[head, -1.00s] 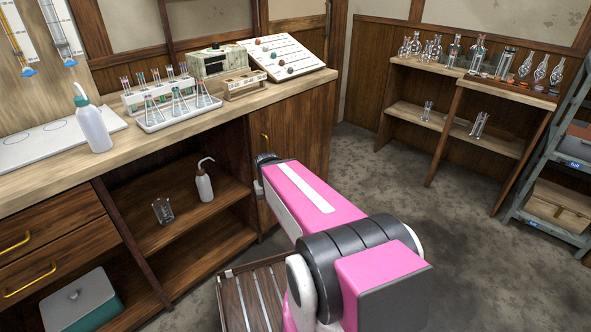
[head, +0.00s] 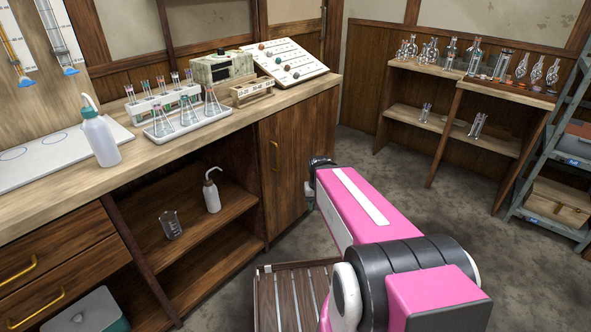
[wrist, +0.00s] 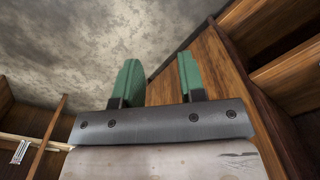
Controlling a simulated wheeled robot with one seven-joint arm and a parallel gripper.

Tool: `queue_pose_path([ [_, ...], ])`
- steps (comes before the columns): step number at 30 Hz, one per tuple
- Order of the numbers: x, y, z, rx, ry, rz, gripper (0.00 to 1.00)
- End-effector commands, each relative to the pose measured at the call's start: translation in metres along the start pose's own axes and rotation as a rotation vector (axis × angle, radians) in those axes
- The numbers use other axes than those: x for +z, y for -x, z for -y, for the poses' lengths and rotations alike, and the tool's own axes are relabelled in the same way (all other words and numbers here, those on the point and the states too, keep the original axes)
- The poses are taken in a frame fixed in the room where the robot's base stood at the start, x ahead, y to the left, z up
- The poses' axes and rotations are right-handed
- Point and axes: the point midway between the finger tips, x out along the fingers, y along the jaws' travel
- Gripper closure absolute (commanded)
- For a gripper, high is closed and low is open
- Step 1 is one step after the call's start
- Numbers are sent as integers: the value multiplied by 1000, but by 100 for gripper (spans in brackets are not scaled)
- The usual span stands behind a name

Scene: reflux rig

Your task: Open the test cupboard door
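The cupboard door (head: 288,165) is a brown wooden panel under the right end of the bench, and it looks closed. Its brass handle (head: 275,156) is upright near the door's left edge. My arm reaches toward the door's right side in the head view, where my fingers are largely hidden. In the wrist view my gripper (wrist: 158,80) has two green fingers spread apart with nothing between them. A wooden panel, seemingly the door (wrist: 215,70), lies beyond the right finger. The handle does not show in the wrist view.
An open shelf left of the door holds a beaker (head: 171,225) and a wash bottle (head: 211,190). A slatted wooden crate or stool (head: 290,295) stands on the floor before the cupboard. Glassware shelves (head: 455,120) stand at the back right. Floor between is clear.

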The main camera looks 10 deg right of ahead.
Motion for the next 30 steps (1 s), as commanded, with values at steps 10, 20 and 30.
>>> queue_pose_path([
  [10,-30,-10,44,-398,-444,48,64],
  [20,-90,15,78,-963,-1068,276,64],
  [30,-154,59,58,-1486,-1556,685,64],
])
